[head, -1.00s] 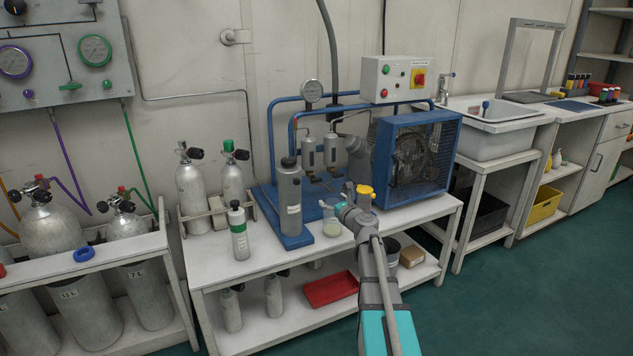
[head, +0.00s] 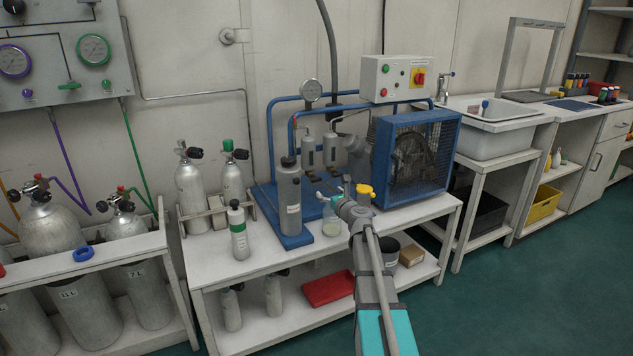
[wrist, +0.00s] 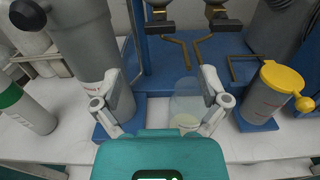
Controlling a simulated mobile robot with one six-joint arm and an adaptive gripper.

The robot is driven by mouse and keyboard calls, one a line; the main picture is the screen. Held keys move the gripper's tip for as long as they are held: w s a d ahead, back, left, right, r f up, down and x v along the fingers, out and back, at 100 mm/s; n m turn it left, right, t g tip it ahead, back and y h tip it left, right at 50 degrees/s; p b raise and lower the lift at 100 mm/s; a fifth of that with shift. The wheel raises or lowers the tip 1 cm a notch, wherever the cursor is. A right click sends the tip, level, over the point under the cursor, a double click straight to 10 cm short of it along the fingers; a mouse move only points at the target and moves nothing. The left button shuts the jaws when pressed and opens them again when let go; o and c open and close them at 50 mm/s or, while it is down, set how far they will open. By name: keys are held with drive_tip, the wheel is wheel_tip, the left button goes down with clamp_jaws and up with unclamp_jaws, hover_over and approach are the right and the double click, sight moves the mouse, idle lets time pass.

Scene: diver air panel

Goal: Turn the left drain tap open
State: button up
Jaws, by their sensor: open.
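The two drain taps sit below the grey separator cylinders on the blue compressor. The left drain tap (wrist: 160,24) shows at the top of the wrist view as a dark fitting, with a bent brass piece (wrist: 179,42) beside it. The right tap (wrist: 222,22) is similar. In the head view the left tap (head: 312,177) is small, and its handle position is unclear. My gripper (wrist: 162,78) is open and empty, its fingers spread in front of and below the taps, apart from them. In the head view my gripper (head: 336,190) is in front of the compressor.
A clear jar (wrist: 186,108) with pale liquid stands beneath my gripper. A tall grey cylinder (head: 289,198) stands close left. A yellow-capped container (wrist: 273,92) is right. The blue fan cage (head: 418,160) stands behind right.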

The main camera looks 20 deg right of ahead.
sight(317, 181)
drive_tip(key=w, duration=1)
drive_tip(key=shift+a, duration=0.2)
drive_tip(key=shift+c, duration=0.2)
drive_tip(key=c, duration=1.1)
